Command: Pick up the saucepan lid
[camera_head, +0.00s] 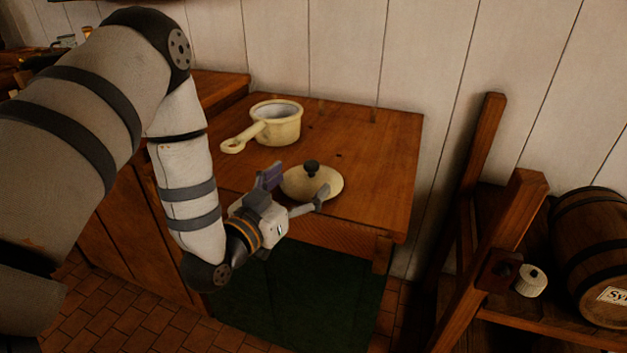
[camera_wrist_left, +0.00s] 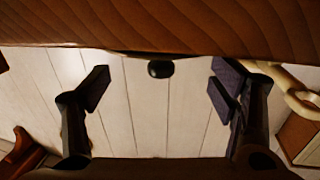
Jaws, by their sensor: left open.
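The saucepan lid (camera_head: 300,187) is a round cream disc with a black knob (camera_head: 312,168). It lies flat, knob up, near the front of the wooden table. My left gripper (camera_head: 295,188) is open and empty at the near side of the lid, its two fingers spread. In the left wrist view, which appears upside down, the knob (camera_wrist_left: 160,68) shows between and beyond the open fingers (camera_wrist_left: 158,88). The lid's disc is hard to make out there. I cannot tell whether a finger touches the lid. My right gripper is not in view.
A cream saucepan (camera_head: 283,128) stands behind the lid, its handle (camera_head: 240,138) pointing front-left; the handle also shows in the left wrist view (camera_wrist_left: 290,90). The table (camera_head: 380,150) is clear to the right. A wooden rack with a barrel (camera_head: 590,240) stands at the right.

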